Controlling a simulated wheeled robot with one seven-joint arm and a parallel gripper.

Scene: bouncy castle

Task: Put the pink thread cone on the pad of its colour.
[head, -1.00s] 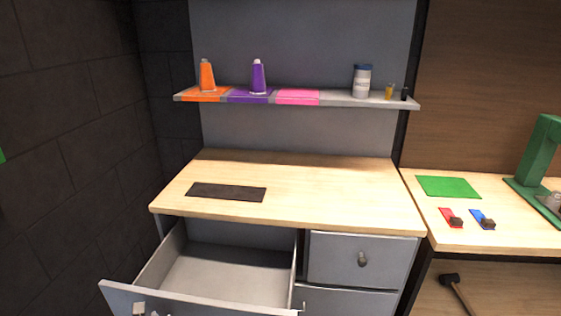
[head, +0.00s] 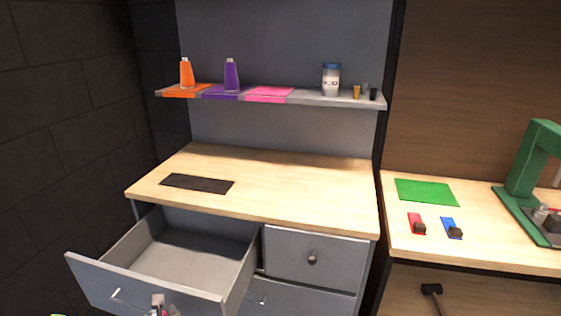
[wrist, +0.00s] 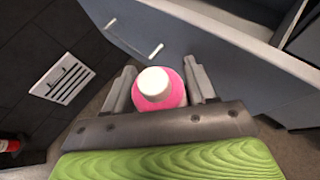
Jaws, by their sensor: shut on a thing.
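The pink thread cone (wrist: 160,98) with its white top is between the two fingers of my gripper (wrist: 160,82) in the wrist view, and the fingers are shut on it. The pink pad (head: 270,94) lies bare on the wall shelf, right of the purple pad (head: 220,95).
An orange cone (head: 187,74) and a purple cone (head: 231,77) stand on the shelf (head: 310,98). A white jar (head: 331,81) and small bottles stand right of the pink pad. The open drawer (head: 145,282) juts out below the desk (head: 290,190).

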